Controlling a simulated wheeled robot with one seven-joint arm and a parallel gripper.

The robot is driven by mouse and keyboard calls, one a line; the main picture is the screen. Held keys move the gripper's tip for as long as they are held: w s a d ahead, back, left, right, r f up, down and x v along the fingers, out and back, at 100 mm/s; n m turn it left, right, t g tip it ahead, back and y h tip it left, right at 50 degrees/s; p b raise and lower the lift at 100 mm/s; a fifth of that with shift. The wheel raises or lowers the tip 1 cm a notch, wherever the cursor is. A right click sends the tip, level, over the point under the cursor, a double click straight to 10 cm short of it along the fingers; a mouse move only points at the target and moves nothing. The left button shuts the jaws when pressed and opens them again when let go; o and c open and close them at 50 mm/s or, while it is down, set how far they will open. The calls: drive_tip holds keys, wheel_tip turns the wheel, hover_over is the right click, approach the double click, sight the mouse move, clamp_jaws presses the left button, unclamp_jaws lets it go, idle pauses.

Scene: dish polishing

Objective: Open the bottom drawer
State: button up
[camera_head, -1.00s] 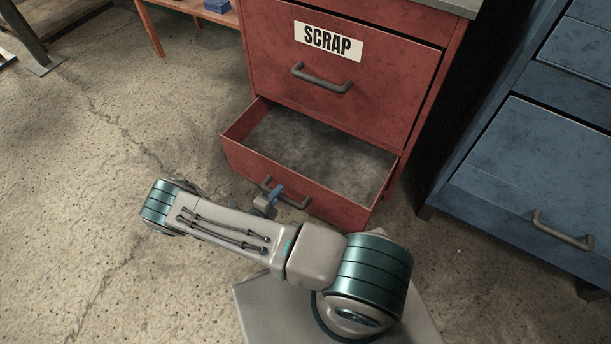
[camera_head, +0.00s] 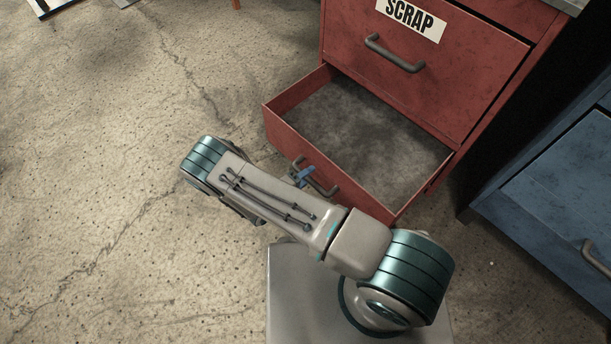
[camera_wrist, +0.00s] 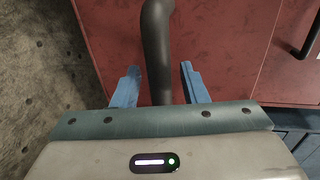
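The bottom drawer (camera_head: 330,170) of the red cabinet is pulled out, and its grey interior shows empty. Its dark bar handle (camera_head: 327,191) is on the front panel, partly hidden by my gripper (camera_head: 302,177). In the wrist view the handle (camera_wrist: 157,50) runs between the two blue fingers of my gripper (camera_wrist: 160,86). The fingers are spread, with a visible gap on each side of the bar. The red drawer front (camera_wrist: 105,40) fills much of that view.
The closed drawer labelled SCRAP (camera_head: 440,70), with its own handle (camera_head: 394,53), is above. A blue cabinet (camera_head: 555,185) stands close on the right. Cracked concrete floor (camera_head: 110,150) is clear on the left.

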drive_tip(key=shift+a, duration=0.1)
drive_tip(key=shift+a, duration=0.15)
drive_tip(key=p+v, duration=0.3)
drive_tip(key=v, duration=1)
drive_tip(key=shift+s, duration=0.3)
drive_tip(key=shift+r, duration=0.1)
